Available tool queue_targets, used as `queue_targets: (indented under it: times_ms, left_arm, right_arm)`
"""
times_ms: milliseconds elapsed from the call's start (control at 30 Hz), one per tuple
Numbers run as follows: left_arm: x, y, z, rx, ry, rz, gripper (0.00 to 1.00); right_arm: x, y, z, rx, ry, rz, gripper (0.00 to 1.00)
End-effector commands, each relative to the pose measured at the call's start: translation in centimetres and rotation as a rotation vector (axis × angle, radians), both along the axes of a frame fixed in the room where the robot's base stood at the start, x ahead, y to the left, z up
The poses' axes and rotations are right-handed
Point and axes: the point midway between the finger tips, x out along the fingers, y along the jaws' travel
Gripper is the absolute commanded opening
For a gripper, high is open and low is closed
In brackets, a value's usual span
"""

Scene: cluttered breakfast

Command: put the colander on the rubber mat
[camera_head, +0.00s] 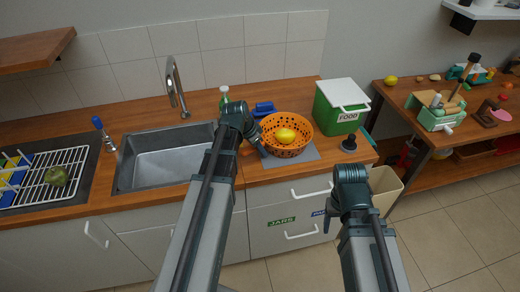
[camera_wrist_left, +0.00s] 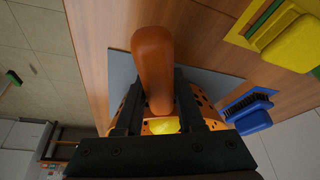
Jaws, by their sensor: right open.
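The orange colander (camera_head: 270,135) is round with dark holes and has a yellow fruit (camera_head: 285,135) inside. It stands over the grey rubber mat (camera_head: 300,157); whether its base touches the mat is hard to tell. My left gripper (camera_head: 262,149) is at the colander's left side. In the left wrist view my left gripper (camera_wrist_left: 160,105) has its fingers close against both sides of an orange-brown handle (camera_wrist_left: 153,60), with the colander (camera_wrist_left: 205,108) behind and the mat (camera_wrist_left: 122,70) beneath. My right gripper (camera_head: 328,218) is open and empty, in front of the counter.
A green FOOD box (camera_head: 328,115) stands right of the colander, with a dark knobbed object (camera_head: 349,143) nearby. A blue brush (camera_head: 262,108) and a green bottle (camera_head: 225,94) are behind. The sink (camera_head: 170,160) and a dish rack (camera_head: 40,180) are left.

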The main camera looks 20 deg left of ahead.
Motion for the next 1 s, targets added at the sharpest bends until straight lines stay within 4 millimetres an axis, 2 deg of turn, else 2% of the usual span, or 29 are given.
queue_targets:
  times_ms: [33,100,133,567,767,1000]
  left_arm:
    - [0.0,0.0,0.0,0.000,0.000,0.000,0.48]
    - [0.0,0.0,0.0,0.000,0.000,0.000,0.61]
    - [0.0,0.0,0.0,0.000,0.000,0.000,0.62]
    - [0.0,0.0,0.5,0.000,0.000,0.000,0.62]
    - [-0.6,0.3,2.2,0.000,0.000,0.001,0.62]
    - [-1.7,1.0,5.6,-0.001,0.000,0.002,0.62]
  right_arm:
    - [0.0,0.0,0.0,0.000,0.000,0.000,0.66]
    - [0.0,0.0,0.0,0.000,0.000,0.000,0.66]
    - [0.0,0.0,0.0,0.000,0.000,0.000,0.66]
    - [0.0,0.0,0.5,0.000,0.000,0.000,0.66]
    - [0.0,0.0,2.2,0.000,0.000,0.000,0.66]
    - [0.0,0.0,5.6,0.000,0.000,0.000,0.66]
